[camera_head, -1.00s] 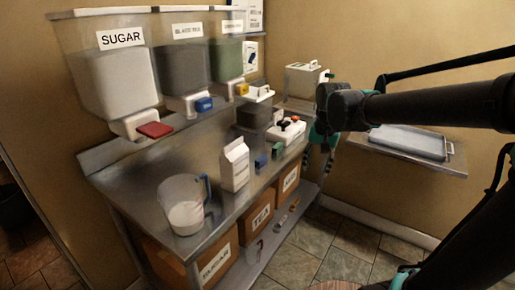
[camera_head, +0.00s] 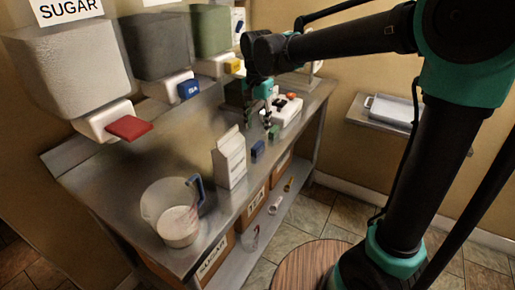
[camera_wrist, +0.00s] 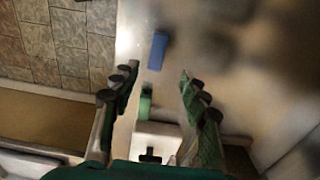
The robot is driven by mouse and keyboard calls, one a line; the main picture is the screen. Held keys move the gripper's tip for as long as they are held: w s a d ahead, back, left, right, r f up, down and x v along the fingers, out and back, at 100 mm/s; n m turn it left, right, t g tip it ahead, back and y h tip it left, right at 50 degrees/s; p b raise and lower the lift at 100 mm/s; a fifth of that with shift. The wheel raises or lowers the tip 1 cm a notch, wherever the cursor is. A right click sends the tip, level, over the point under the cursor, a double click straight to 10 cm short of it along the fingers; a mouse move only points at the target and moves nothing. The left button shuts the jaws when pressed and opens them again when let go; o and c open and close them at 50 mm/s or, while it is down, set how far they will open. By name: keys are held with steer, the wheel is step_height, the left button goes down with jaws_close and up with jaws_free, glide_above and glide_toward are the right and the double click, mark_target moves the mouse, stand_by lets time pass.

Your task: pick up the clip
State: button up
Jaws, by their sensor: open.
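A small blue clip-like piece (camera_head: 258,149) and a small green one (camera_head: 274,131) lie on the steel counter near its front edge; I cannot tell which is the clip. My gripper (camera_head: 267,120) is over the counter beside the green piece, its fingers pointing down. In the wrist view my gripper (camera_wrist: 158,74) is open and empty. The green piece (camera_wrist: 146,101) shows between the fingers, closer to the left one, and the blue piece (camera_wrist: 158,50) lies beyond the fingertips. Whether the fingers are level with the green piece is unclear.
A white box with coloured knobs (camera_head: 287,112) stands right behind my gripper. A white carton (camera_head: 230,160) and a measuring jug (camera_head: 172,213) stand to the left. Dispensers with red (camera_head: 129,127) and blue levers (camera_head: 188,89) hang above the counter (camera_head: 110,180). A tray (camera_head: 391,110) sits on the right shelf.

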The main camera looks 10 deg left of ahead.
mark_target(258, 145)
step_height(258, 145, down, 3)
steer(key=shift+s+d+f, duration=0.1)
steer(key=shift+s+f, duration=0.1)
steer(key=shift+f, duration=1.15)
steer(key=shift+s+d+f, duration=0.1)
steer(key=shift+s+f, duration=0.1)
steer(key=shift+f, duration=1.15)
steer(key=c, duration=0.9)
